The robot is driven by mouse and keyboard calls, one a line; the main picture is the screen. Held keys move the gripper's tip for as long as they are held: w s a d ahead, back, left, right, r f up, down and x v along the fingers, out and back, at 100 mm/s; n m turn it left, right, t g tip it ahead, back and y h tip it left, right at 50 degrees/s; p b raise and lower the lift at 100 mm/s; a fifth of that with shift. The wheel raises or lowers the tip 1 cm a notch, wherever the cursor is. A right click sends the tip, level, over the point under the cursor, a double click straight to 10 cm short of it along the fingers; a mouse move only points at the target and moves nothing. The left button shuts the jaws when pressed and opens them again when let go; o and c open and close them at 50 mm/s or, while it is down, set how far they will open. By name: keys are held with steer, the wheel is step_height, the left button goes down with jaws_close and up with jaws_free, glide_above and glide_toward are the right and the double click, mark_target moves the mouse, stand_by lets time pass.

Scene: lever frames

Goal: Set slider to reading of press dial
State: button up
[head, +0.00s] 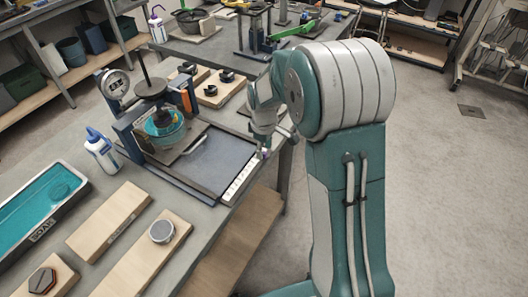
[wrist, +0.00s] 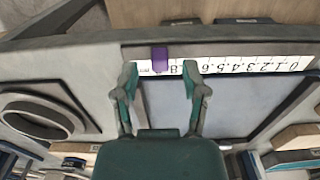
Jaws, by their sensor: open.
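The press (head: 155,115) stands on the bench with a round white dial (head: 113,84) at its upper left. The dial's needle and figures are too small to read. A white scale strip (head: 240,181) runs along the edge of the grey plate beside the press. In the wrist view the scale (wrist: 240,64) has upside-down figures, with 0 at the right. The purple slider (wrist: 160,60) sits left of the 8, near the strip's left end. My gripper (wrist: 160,73) is open, its fingertips on either side of the slider, with gaps visible. In the head view my gripper (head: 268,142) is partly hidden.
A teal tray (head: 40,205), a white bottle (head: 101,150) and wooden boards (head: 110,220) lie left of and in front of the press. Wooden blocks (head: 212,90) with dark parts stand behind it. Bare floor (head: 440,170) lies to the right.

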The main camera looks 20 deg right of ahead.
mark_target(245, 183)
steer(key=shift+f, duration=0.9)
jaws_close()
steer(key=s+a, duration=0.7)
steer(key=shift+s+a, duration=0.35)
steer(key=shift+s, duration=0.05)
steer(key=shift+d, duration=0.1)
